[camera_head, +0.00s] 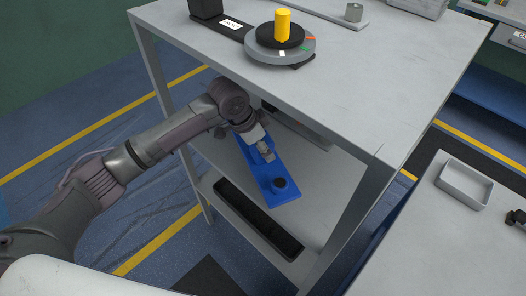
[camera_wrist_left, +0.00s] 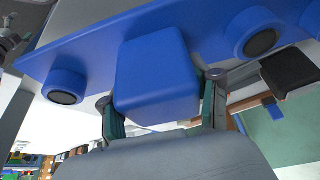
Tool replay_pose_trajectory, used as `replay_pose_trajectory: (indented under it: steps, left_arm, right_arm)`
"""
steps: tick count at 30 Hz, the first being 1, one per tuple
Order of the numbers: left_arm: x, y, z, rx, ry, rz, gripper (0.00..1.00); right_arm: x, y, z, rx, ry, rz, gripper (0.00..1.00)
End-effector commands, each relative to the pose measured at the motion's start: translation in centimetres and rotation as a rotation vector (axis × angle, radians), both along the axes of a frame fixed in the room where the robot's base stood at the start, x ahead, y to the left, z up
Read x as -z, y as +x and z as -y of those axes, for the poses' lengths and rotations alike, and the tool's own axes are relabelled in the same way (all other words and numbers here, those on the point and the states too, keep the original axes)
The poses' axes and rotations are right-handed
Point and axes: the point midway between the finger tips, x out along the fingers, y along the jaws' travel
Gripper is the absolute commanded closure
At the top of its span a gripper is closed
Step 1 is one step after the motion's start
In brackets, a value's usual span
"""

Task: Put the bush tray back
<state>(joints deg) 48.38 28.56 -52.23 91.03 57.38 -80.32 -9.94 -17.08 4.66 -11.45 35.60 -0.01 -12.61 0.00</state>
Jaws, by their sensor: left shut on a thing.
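The bush tray is a long flat blue plate (camera_head: 270,186) inside the grey workbench, over its lower shelf. A round blue bush with a dark centre (camera_head: 280,184) stands at its near end. In the left wrist view the tray (camera_wrist_left: 95,45) carries a blue block (camera_wrist_left: 158,75) between two round blue bushes (camera_wrist_left: 64,87) (camera_wrist_left: 256,33). My left gripper (camera_head: 264,150) reaches under the bench top. Its fingers (camera_wrist_left: 162,108) are shut on the block, one on each side. I cannot tell whether the tray rests on the shelf or hangs just above it. My right gripper is out of view.
The bench top (camera_head: 330,90) overhangs the shelf (camera_head: 312,185), and a bench leg (camera_head: 345,220) stands at right. A dark trough (camera_head: 255,220) runs along the shelf front. A turntable with a yellow piece (camera_head: 282,25) stands above. A side table holds a grey tray (camera_head: 464,185).

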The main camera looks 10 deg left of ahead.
Motion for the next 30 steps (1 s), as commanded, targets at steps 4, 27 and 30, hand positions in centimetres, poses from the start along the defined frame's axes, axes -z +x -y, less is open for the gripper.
replay_pose_trajectory:
  steps: [4,27,30]
  left_arm:
    - [1.2,0.0,0.0,0.0,0.001,-0.004,0.9]
    - [3.7,0.0,0.0,0.0,0.001,-0.001,0.13]
    - [3.7,0.0,0.0,0.0,0.001,-0.001,0.13]
  right_arm:
    - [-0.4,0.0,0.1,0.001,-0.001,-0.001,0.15]
    - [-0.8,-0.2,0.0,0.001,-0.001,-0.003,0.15]
    - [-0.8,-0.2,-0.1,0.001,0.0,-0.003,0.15]
